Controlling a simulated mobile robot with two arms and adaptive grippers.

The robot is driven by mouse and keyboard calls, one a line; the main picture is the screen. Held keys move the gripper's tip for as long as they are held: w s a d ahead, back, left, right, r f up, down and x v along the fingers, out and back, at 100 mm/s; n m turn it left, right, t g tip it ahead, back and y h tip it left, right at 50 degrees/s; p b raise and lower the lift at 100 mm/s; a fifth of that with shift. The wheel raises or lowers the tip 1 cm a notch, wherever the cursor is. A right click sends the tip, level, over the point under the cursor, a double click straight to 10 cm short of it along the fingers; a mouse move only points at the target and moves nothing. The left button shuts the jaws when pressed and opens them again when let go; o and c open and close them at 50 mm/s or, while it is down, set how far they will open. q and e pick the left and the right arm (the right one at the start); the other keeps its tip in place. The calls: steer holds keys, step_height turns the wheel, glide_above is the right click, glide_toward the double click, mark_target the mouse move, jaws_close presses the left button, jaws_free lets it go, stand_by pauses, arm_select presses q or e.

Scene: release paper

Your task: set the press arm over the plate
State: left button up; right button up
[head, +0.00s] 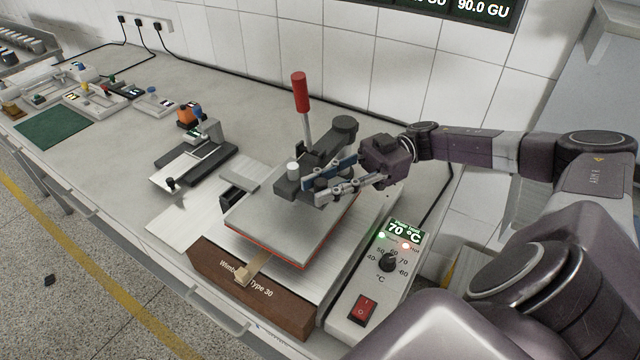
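The press has a dark press arm (326,149) on a round pivot, with an upright red-gripped lever (300,92) and a white knob. The arm's flat grey upper plate (262,222) with an orange-red lower edge lies above the press's light metal base plate (185,222), covering much of it. It sits slightly turned. My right gripper (314,190) is at the dark block on top of the upper plate. Its two fingers are apart, one on each side of the block's right end; whether they clamp it is hidden. My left gripper is not in view.
A control box (382,262) reading 70 °C, with a dial and red switch, stands right of the press. A wooden front block (250,290) carries a small tan piece. A small grey device (195,158), a green mat (53,127) and several instruments stand left.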

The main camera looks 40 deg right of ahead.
steer(key=shift+o, duration=1.1)
steer(key=shift+s+d, duration=0.1)
steer(key=s+d, duration=0.1)
steer(key=d, duration=1.1)
steer(key=shift+s, duration=0.2)
